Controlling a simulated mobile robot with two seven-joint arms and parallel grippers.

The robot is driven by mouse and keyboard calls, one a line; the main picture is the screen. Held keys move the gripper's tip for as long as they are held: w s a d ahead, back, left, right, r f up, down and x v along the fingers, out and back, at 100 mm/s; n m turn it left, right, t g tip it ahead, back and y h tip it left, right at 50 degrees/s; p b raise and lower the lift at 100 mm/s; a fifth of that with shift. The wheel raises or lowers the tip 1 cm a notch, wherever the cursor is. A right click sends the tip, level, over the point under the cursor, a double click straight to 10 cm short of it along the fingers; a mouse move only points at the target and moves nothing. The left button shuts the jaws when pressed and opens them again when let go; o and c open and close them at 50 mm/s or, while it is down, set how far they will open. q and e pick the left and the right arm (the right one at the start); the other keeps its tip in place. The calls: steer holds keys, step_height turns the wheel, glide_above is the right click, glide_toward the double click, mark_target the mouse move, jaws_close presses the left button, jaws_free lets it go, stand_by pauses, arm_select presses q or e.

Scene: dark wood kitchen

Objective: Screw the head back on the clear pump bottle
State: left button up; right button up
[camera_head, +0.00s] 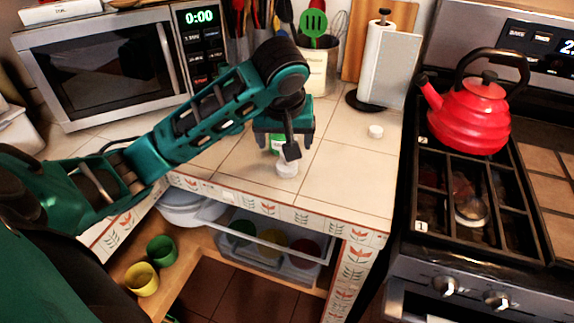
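My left gripper (286,148) reaches in from the left and points down over the tiled counter, near its front edge. A small bottle with a green and white label (277,144) and a pale lower end (287,170) is right at the fingers, partly hidden behind them. Its top is hidden by the gripper. I cannot tell whether the fingers are closed on it or only around it. A small white round piece (375,131) lies apart on the counter to the right; it is too small to identify surely as the pump head. My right gripper is not in view.
A microwave (100,68) stands at the back left. A utensil crock (318,72) and a paper towel holder (376,62) stand behind. A red kettle (468,115) sits on the stove at right. The counter's front right (350,185) is clear. Cups and bins fill the shelf below.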

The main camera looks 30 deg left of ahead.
arm_select(q)
glide_above(285, 170)
step_height(285, 170, down, 4)
steer(key=shift+f, duration=0.25)
steer(key=x, duration=0.5)
steer(key=shift+w, duration=0.2)
steer(key=shift+c, duration=0.5)
steer(key=c, duration=1)
